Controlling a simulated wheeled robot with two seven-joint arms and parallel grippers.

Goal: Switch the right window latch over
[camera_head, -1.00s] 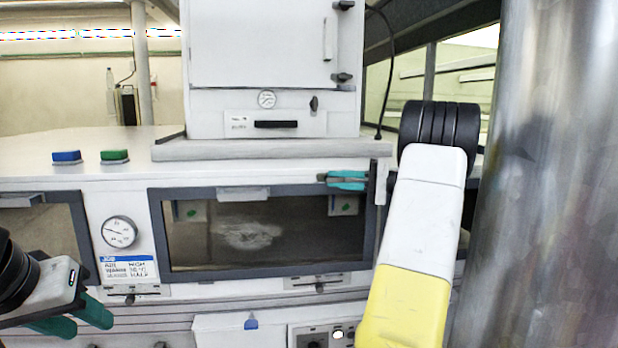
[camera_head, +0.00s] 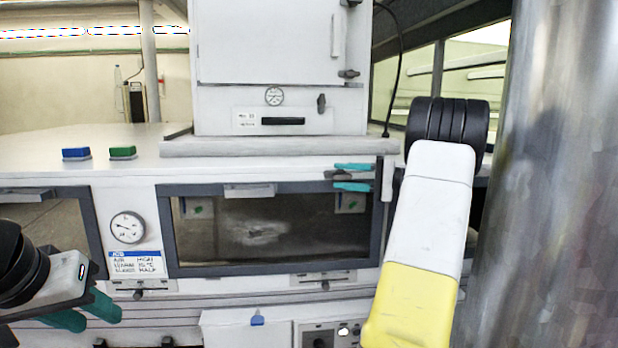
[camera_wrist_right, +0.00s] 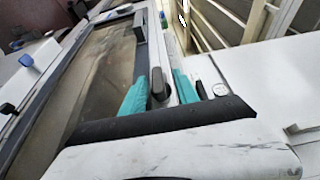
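The window (camera_head: 275,228) is a dark-framed pane on the front of the white machine. My right gripper (camera_head: 353,177) is at its upper right corner with its two teal fingers spread apart. In the right wrist view a dark latch handle (camera_wrist_right: 159,86) on a pale plate lies between the fingers (camera_wrist_right: 163,90). A gap shows beside the handle, and I cannot tell whether either finger touches it. In the head view the handle is too small to make out clearly. My left gripper (camera_head: 88,311) is at the lower left, its teal fingers apart and empty.
A pressure gauge (camera_head: 128,228) sits left of the window. Blue (camera_head: 76,154) and green (camera_head: 122,152) blocks lie on the machine's top, beside a white cabinet (camera_head: 268,40). A large metal column (camera_head: 550,180) fills the right side.

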